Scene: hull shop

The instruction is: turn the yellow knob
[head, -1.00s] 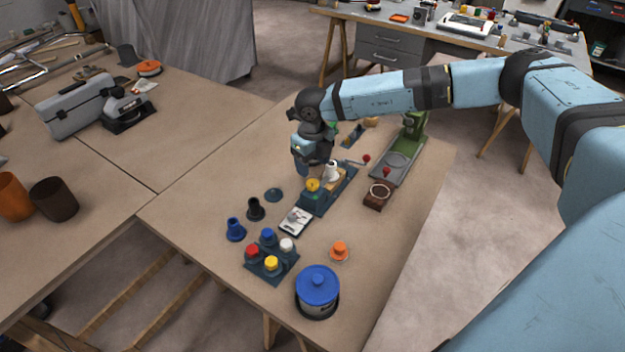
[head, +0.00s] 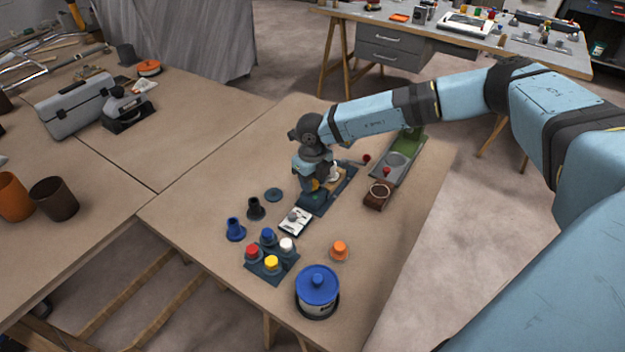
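The yellow knob (head: 315,185) sits on the near end of a dark teal fixture (head: 314,205) on the workbench. Only a small patch of it shows now, because my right gripper (head: 311,189) is down at it and hides most of it. The fingers point down at the knob. I cannot see whether they touch or grip it. A white part stands on the fixture just behind the gripper. My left gripper is not in view.
A small block with red, blue, white and yellow caps (head: 281,270) stands nearer, with a blue-lidded pot (head: 317,290) and an orange knob (head: 339,250). A white switch plate (head: 296,222) lies close to the fixture.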

